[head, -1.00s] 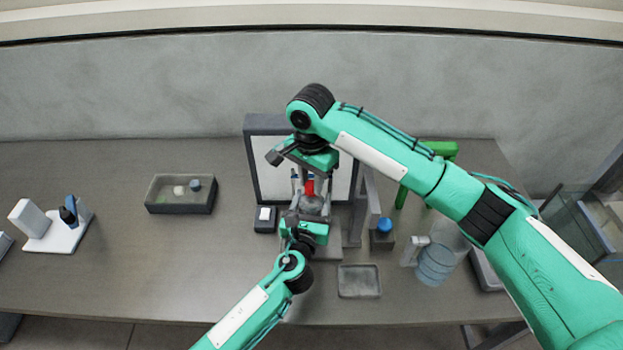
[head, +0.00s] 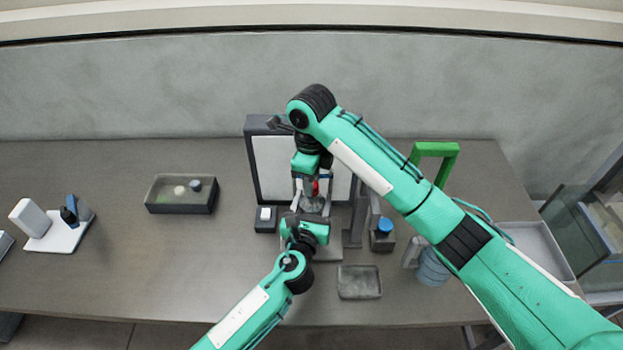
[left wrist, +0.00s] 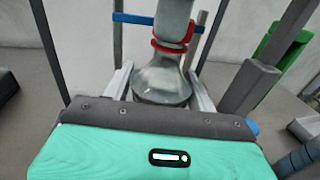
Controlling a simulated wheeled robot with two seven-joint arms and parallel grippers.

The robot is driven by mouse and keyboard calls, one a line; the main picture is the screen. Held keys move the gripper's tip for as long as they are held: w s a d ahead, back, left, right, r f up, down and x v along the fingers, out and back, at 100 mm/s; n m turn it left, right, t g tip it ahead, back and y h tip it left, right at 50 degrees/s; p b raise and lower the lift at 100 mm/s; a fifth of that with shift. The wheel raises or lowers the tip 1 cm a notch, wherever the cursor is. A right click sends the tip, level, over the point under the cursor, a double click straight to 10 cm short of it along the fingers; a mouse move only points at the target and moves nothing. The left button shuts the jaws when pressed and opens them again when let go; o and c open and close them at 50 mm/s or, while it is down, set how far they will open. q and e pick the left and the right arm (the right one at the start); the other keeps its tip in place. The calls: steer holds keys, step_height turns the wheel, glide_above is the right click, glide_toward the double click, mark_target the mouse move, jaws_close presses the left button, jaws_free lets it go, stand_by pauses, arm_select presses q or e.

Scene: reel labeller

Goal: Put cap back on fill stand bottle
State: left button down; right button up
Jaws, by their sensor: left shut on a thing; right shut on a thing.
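The bottle (head: 312,205) stands upright at the fill stand, clear and cone-shaped. My left gripper (head: 308,213) is shut on its body from the front; in the left wrist view the bottle (left wrist: 163,82) sits between the two fingers. The red cap (head: 316,188) is at the top of the bottle; the left wrist view shows red rings (left wrist: 170,46) around the neck. My right gripper (head: 315,180) comes down from above and is shut on the cap. Its fingertips are mostly hidden by its own wrist. I cannot tell how far the cap is seated.
A framed white panel (head: 272,165) stands behind the bottle. A blue-topped container (head: 384,228), a shallow grey tray (head: 359,282) and a blue bottle (head: 432,268) are to the right. A dark bin (head: 180,208) and a white stand (head: 62,237) are left.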

steer(key=o, duration=0.9)
steer(key=shift+o, duration=0.2)
steer(key=shift+r, duration=2.25)
steer(key=shift+c, duration=0.4)
